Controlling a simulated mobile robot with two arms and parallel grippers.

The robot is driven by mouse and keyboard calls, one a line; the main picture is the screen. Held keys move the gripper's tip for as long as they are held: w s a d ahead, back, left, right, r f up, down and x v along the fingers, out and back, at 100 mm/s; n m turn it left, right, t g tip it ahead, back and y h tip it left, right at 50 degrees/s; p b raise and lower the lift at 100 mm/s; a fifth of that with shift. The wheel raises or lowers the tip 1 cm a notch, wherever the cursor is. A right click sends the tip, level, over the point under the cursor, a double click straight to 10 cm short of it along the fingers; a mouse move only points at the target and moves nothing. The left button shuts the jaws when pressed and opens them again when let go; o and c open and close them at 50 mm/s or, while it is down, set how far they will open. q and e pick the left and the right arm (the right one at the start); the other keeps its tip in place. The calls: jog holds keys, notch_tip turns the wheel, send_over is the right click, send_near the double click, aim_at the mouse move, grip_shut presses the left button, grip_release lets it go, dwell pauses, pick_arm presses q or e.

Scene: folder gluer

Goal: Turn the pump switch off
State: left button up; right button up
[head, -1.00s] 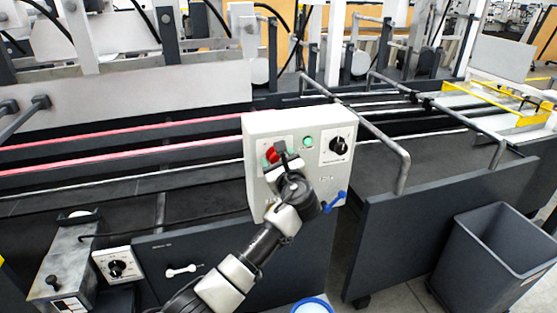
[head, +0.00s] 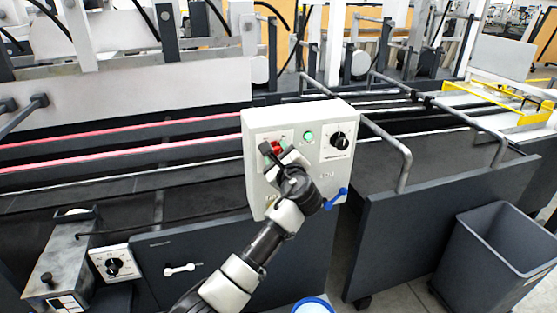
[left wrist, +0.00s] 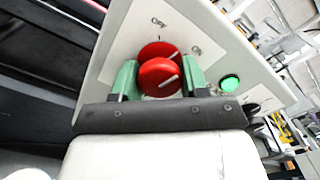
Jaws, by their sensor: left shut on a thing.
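The red pump switch (head: 278,146) is a round knob on the front of a pale control box (head: 335,172). My left gripper (left wrist: 160,78) is shut on the knob, with a green finger pad on each side of it in the left wrist view. The knob (left wrist: 160,74) has white marks that slant toward the ON label (left wrist: 197,50). The OFF label (left wrist: 158,22) is above the knob. In the head view my left gripper (head: 276,155) partly hides the knob. My right gripper is not in view.
A lit green lamp (head: 308,137) and a black dial (head: 338,140) sit right of the switch. A blue-handled valve (head: 337,198) is below. A second small dial box (head: 113,264) and a grey bin (head: 490,255) stand lower down.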

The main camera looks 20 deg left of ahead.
pick_arm(q)
jog(key=n+b, duration=0.3)
jog(key=n, duration=0.2)
jog(key=shift+d+f+n+b, duration=0.1)
jog(key=shift+f+n+b, duration=0.05)
jog(key=shift+n+b, duration=1.75)
jog(key=shift+n, duration=0.6)
jog(key=o, duration=0.9)
jog(key=shift+r, duration=0.2)
jog(key=b+v, duration=0.2)
jog(key=v, duration=0.8)
jog(key=shift+s+d, duration=0.25)
jog(key=shift+s, duration=0.1)
